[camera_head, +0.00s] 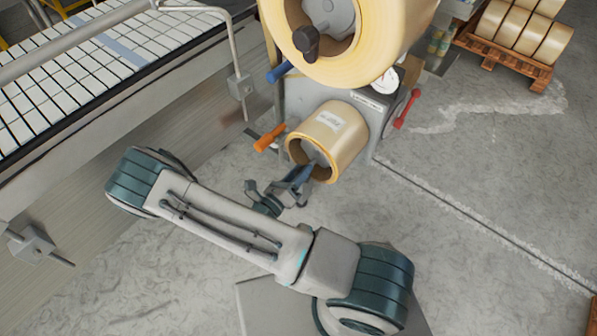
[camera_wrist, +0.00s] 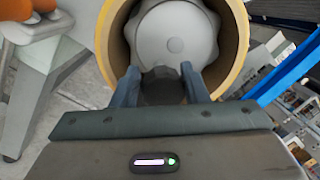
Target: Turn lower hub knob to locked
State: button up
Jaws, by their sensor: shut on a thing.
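The lower hub (camera_head: 316,152) is a grey disc inside the lower tape roll (camera_head: 342,133), which has a yellowish outer wrap and a white label. In the wrist view the hub (camera_wrist: 176,32) faces me inside the roll's tan rim (camera_wrist: 236,40). A dark knob (camera_wrist: 163,86) stands out from the lower part of the hub. My gripper (camera_head: 303,175) is at the open face of the lower roll. In the wrist view my gripper (camera_wrist: 165,88) has one finger on each side of the knob and is shut on it. The knob's lock marking cannot be seen.
A larger upper roll (camera_head: 405,40) with its own dark knob (camera_head: 306,43) hangs just above. An orange handle (camera_head: 269,138), a blue handle (camera_head: 281,72), a red handle (camera_head: 406,109) and a gauge (camera_head: 386,81) surround the rolls. A conveyor (camera_head: 75,85) runs at left. Open floor lies right.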

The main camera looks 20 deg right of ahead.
jog(key=shift+s+d+f, duration=0.3)
jog(key=shift+s+f, duration=0.05)
jog(key=o, duration=0.9)
jog(key=shift+d, duration=0.1)
jog(key=shift+r, duration=0.1)
jog(key=shift+w+a+r, duration=0.15)
jog(key=shift+a, duration=0.05)
jog(key=shift+a, duration=0.1)
jog(key=b+v, duration=0.3)
jog(key=v, duration=1)
jog(key=shift+s+a, duration=0.3)
